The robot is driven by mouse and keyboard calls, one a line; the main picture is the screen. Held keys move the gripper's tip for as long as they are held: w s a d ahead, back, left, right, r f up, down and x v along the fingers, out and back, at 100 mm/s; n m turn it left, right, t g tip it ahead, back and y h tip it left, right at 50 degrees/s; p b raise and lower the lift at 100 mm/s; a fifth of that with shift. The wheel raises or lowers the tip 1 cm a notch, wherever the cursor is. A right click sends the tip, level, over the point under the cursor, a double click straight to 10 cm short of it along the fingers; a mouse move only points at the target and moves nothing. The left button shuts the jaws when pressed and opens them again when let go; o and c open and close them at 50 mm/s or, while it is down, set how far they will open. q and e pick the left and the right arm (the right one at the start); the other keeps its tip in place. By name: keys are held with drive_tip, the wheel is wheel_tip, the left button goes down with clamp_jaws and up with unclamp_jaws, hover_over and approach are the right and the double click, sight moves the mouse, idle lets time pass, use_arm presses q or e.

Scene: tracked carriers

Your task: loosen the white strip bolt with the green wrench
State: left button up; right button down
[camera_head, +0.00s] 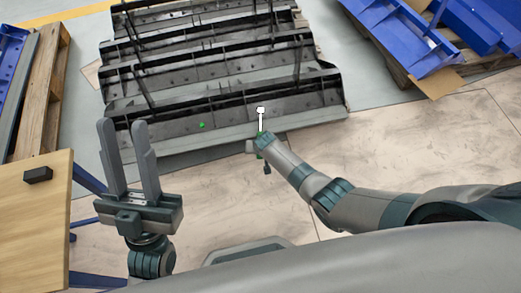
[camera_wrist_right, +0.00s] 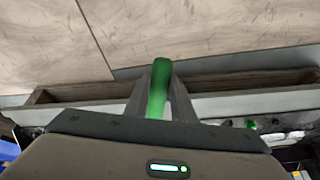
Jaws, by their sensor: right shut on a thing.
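My right gripper (camera_head: 257,145) is shut on the green wrench, at the front edge of the black carrier (camera_head: 170,126). The wrench's green handle (camera_wrist_right: 160,88) stands between the two fingers in the right wrist view. In the head view its pale shaft and head (camera_head: 261,112) extend from the gripper over the carrier's front face. I cannot make out the white strip bolt apart from the pale wrench head, nor whether the head sits on it. My left gripper (camera_head: 123,124) is open and empty, raised at the left, away from the carrier.
A green spot (camera_head: 202,125) shows on the carrier's front face. A wooden table (camera_head: 32,225) with a small black block (camera_head: 38,175) is at the left. Blue parts (camera_head: 400,35) lie on a pallet at the upper right. The floor at right is clear.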

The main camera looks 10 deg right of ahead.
drive_tip(key=shift+w+p+v, duration=0.2)
drive_tip(key=shift+p+v, duration=1.65)
drive_tip(key=shift+p, duration=0.25)
drive_tip(key=shift+r, duration=0.15)
